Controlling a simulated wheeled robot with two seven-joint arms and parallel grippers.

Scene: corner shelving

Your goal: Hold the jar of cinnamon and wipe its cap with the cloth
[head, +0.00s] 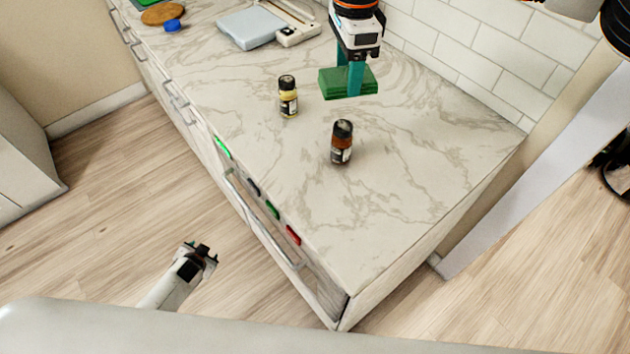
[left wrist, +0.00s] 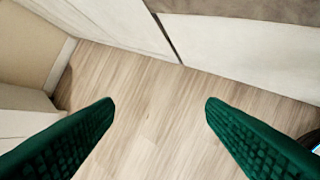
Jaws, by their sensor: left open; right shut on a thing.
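A jar with a black cap and red-brown contents (head: 342,142), by its colour the cinnamon, stands upright near the middle of the marble counter. Its label is too small to read. My left gripper (head: 202,250) is low in front of the counter, over the floor, away from both jars. In the left wrist view its green fingers (left wrist: 160,103) are wide apart with nothing between them.
A second black-capped jar with yellow contents (head: 288,96) stands left of the brown one. A kitchen scale (head: 252,27), a wooden board (head: 162,13) and a blue lid (head: 172,26) are at the far left. The right part of the counter (head: 420,180) is clear.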

